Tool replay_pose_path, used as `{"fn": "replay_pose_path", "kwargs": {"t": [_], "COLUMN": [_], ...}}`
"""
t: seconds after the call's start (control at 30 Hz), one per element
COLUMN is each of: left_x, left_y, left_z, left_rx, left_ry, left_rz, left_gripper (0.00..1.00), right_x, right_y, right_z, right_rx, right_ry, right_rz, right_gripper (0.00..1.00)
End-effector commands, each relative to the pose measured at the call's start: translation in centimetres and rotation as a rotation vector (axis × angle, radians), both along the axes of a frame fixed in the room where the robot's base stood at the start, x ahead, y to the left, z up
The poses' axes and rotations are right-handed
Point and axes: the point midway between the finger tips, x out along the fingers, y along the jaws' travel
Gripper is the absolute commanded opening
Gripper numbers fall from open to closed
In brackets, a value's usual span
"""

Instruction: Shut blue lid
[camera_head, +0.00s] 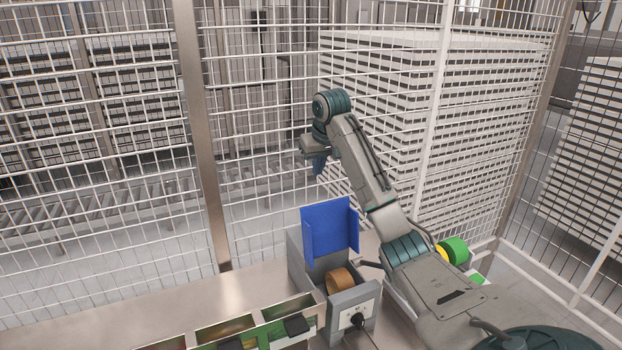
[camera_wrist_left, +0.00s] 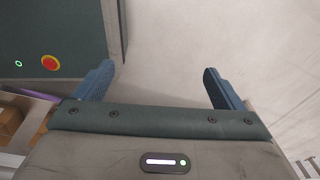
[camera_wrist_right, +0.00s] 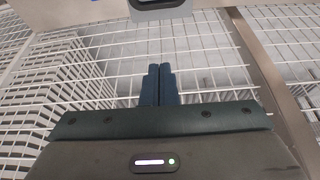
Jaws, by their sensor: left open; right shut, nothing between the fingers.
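The blue lid (camera_head: 325,232) stands open and roughly upright at the back of a grey box (camera_head: 352,303) in the head view. A brown ring-shaped roll (camera_head: 339,280) sits in the open box. My right gripper (camera_head: 318,165) is above and behind the lid, apart from it, with its fingers pointing down. In the right wrist view its two blue fingers (camera_wrist_right: 159,84) are together with nothing between them. My left gripper shows only in the left wrist view, with its fingers (camera_wrist_left: 158,75) wide apart and empty.
A wire fence (camera_head: 100,150) stands behind the metal bench (camera_head: 170,300). Open trays with a green edge (camera_head: 265,335) lie left of the box. A green roll (camera_head: 455,250) is right of it, beside my right arm. A red button (camera_wrist_left: 50,62) shows in the left wrist view.

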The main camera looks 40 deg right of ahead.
Motion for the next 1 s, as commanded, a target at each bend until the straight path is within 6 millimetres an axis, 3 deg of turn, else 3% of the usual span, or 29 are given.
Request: {"fn": "replay_pose_path", "kwargs": {"t": [0.2,0.53,0.8,1.0], "left_x": [0.0,1.4,1.2,0.7], "left_y": [0.0,0.1,0.1,0.1], "left_z": [-3.3,0.8,2.4,2.8], "left_rx": [0.0,0.001,0.001,0.001], "left_ry": [-0.001,-0.02,-0.017,-0.01], "left_rz": [0.0,-0.001,-0.001,-0.001], "left_gripper": [0.91,0.91,0.91,0.91], "right_x": [0.8,3.1,0.3,-0.5], "right_y": [-0.2,-1.0,-0.2,0.2], "right_z": [-2.8,-8.8,-8.8,-9.0], "right_rx": [0.002,0.003,-0.002,0.0], "right_ry": [-0.001,0.005,0.002,0.001], "right_rz": [0.0,-0.001,0.0,0.0], "right_gripper": [0.0,0.0,0.0,0.0]}}
